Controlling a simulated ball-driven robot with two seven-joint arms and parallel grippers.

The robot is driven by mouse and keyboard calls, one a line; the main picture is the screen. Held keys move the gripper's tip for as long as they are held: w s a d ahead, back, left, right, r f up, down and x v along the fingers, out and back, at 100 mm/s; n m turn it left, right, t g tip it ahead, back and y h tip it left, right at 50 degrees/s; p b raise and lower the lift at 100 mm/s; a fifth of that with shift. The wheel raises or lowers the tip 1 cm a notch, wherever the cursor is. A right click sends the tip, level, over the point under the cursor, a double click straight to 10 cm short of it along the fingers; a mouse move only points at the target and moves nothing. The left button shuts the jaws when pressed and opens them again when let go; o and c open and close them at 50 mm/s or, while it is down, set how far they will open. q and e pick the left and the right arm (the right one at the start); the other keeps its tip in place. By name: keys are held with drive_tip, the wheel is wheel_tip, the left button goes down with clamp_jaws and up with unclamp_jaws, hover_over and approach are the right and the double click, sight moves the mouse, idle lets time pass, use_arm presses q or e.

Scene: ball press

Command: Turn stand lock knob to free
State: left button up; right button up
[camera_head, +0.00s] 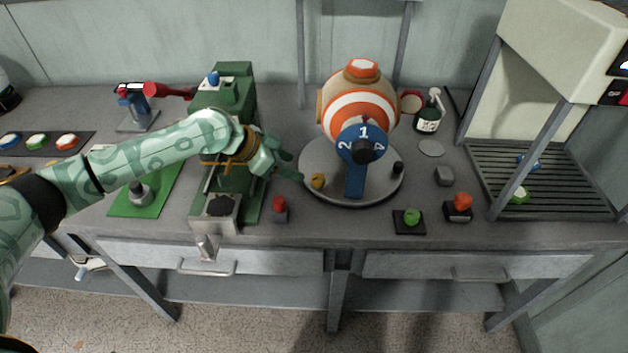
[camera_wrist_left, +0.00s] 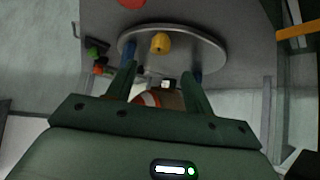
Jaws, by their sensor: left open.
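A yellow knob (camera_head: 317,181), which looks like the stand lock knob, sits on the front left of the round grey stand (camera_head: 337,192). The stand carries an orange and white ball (camera_head: 345,100) with a blue numbered dial (camera_head: 350,145). My left gripper (camera_head: 294,165) is open and empty, just left of the yellow knob and apart from it. In the left wrist view the yellow knob (camera_wrist_left: 160,43) shows beyond the two spread fingertips (camera_wrist_left: 160,72), centred between them. The knob's lock setting cannot be read. My right gripper is not in view.
A green press (camera_head: 234,90) stands behind my left forearm. A small red-topped piece (camera_head: 280,208) is near the front edge, left of the stand. A black knob (camera_head: 398,168) is on the stand's right. Green (camera_head: 412,216) and red (camera_head: 463,200) pieces stand farther right.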

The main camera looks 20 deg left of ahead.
sight(316, 177)
use_arm(q)
drive_tip(key=b+x, duration=0.2)
drive_tip(key=x, duration=0.7)
drive_tip(key=shift+b, duration=0.3)
drive_tip(key=c, duration=1)
